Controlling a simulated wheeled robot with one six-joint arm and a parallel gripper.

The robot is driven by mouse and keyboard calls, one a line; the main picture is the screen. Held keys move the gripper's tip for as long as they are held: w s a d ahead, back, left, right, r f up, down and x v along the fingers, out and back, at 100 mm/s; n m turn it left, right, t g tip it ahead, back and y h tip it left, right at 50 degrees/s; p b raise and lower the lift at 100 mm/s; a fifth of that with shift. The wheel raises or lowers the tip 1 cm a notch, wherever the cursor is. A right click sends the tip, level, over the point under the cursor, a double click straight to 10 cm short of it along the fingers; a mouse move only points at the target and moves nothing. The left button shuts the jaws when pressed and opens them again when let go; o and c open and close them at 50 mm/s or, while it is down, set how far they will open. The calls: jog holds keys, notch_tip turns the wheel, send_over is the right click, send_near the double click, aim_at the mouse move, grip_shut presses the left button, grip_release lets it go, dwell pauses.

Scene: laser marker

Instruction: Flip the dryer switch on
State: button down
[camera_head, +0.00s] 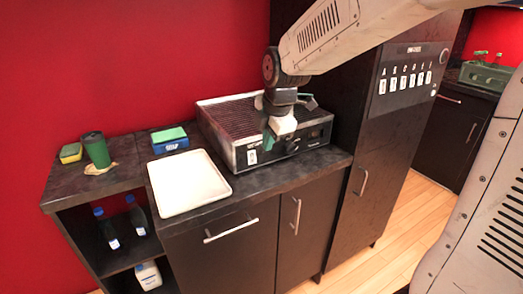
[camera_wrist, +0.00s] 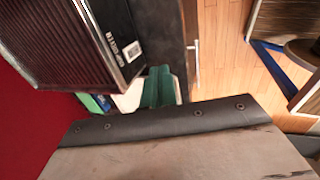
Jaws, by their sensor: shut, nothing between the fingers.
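A grey metal box with a dark ribbed top, apparently the dryer (camera_head: 235,112), stands on the dark counter. Its front has a black panel with a round knob (camera_head: 292,146) and a small white plate (camera_head: 252,157) at the left end. I cannot make out which part is the switch. My gripper (camera_head: 268,138) points down at the dryer's front, close to the white plate; contact is unclear. Its green fingers are shut and empty. In the wrist view the shut fingers (camera_wrist: 158,88) are just beyond the corner of the dryer (camera_wrist: 75,40), with a white label on its side.
A white tray (camera_head: 188,183) lies left of the dryer. A blue-green box (camera_head: 169,140), green cup (camera_head: 96,150) and yellow-green sponge (camera_head: 71,153) are further left. A tall dark cabinet (camera_head: 380,150) with a row of labelled switches (camera_head: 405,80) stands right.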

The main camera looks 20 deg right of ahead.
aim_at(252, 158)
jog(key=x, duration=0.8)
jog(key=shift+f, duration=0.3)
jog(key=w, duration=0.1)
jog(key=w+f, duration=0.1)
jog(key=w, duration=0.1)
jog(key=shift+w+a, duration=0.1)
jog(key=shift+a, duration=0.1)
jog(key=shift+w+a+f, duration=0.1)
jog(key=shift+w, duration=0.45)
